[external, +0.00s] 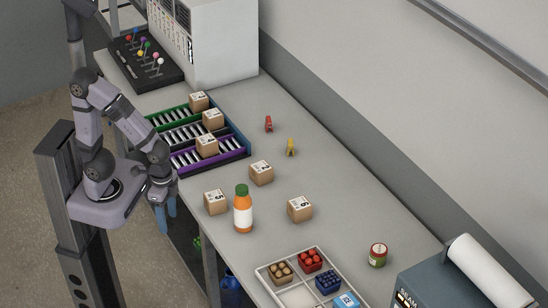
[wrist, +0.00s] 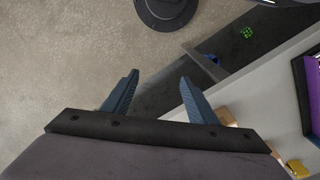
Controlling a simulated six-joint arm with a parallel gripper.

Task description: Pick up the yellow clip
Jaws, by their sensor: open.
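The yellow clip (external: 290,147) stands on the table, towards the far side, right of the roller racks. It is small, and its details are hard to make out. A red clip (external: 268,124) stands behind it and to its left. My gripper (external: 166,213) hangs off the table's near left edge, pointing down, well away from the yellow clip. In the wrist view my gripper (wrist: 158,95) is open, with nothing between its two blue fingers and the floor beyond. A small yellow thing (wrist: 298,168) shows at the lower right of the wrist view; I cannot tell what it is.
Several cardboard boxes (external: 261,173) and an orange bottle (external: 243,210) stand between my gripper and the clip. Roller racks (external: 231,157) holding boxes are at the left. A divided tray (external: 264,272) and a can (external: 378,255) are at the front. The table around the clips is clear.

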